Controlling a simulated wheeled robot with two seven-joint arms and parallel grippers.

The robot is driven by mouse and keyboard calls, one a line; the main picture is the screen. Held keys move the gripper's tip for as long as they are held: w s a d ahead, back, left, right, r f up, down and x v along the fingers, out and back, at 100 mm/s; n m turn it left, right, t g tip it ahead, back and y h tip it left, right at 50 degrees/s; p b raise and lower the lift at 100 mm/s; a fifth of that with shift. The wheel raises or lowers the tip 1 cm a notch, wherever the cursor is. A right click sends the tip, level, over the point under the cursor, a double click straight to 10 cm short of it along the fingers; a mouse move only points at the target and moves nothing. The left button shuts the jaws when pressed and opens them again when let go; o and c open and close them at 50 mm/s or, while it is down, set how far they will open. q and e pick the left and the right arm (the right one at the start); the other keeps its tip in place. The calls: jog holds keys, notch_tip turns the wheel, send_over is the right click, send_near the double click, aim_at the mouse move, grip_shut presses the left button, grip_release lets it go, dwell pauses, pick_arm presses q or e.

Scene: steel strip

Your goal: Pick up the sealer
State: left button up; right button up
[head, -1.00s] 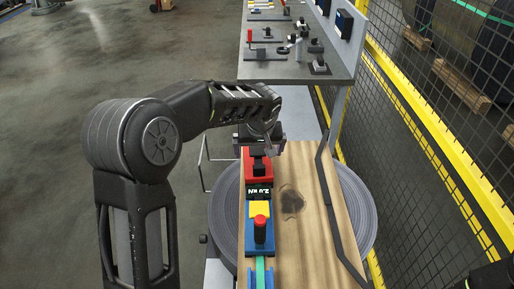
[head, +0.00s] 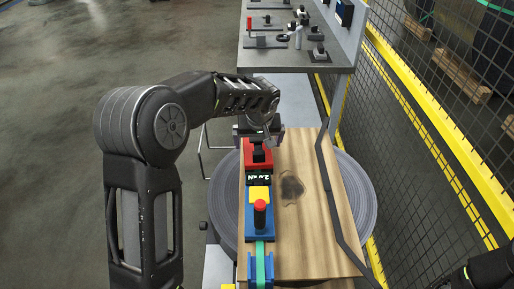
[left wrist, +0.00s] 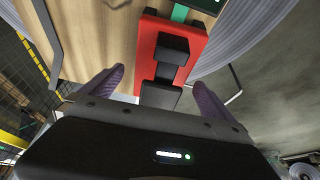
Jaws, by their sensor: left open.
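A red block with a black upright grip (head: 258,153) is at the far end of a wooden board; it is large in the left wrist view (left wrist: 172,62). A display reading 2.0 kN (head: 258,180) adjoins it. Nearer is a blue tool with a yellow block and a red-topped black knob (head: 260,215), then a blue guide with a green strip (head: 261,268). Nothing visible labels any as the sealer. My left gripper (head: 258,131) is open at the red block's far end; its purple fingers (left wrist: 158,77) flank the black part without visible contact.
The wooden board (head: 310,240) lies over a grey coil (head: 225,200), with a dark bent bar (head: 328,180) along its right side. A grey bench (head: 290,62) holding several small tools stands beyond. A yellow-framed mesh fence (head: 440,125) runs along the right.

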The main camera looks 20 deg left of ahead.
aim_at(257, 144)
pick_arm(q)
jog(key=x, duration=0.4)
jog(key=shift+w+a+f+b, duration=0.1)
jog(key=shift+a+f+b, duration=0.05)
jog(key=shift+f+b, duration=0.25)
jog(key=shift+r, duration=0.1)
jog(key=shift+c, duration=0.3)
jog(key=c, duration=2)
jog(key=shift+r, duration=0.1)
jog(key=shift+c, duration=0.3)
jog(key=shift+w+r, duration=0.1)
jog(key=shift+r, duration=0.55)
notch_tip(257, 144, up, 9)
jog(key=shift+f+b, duration=0.1)
jog(key=shift+b, duration=0.7)
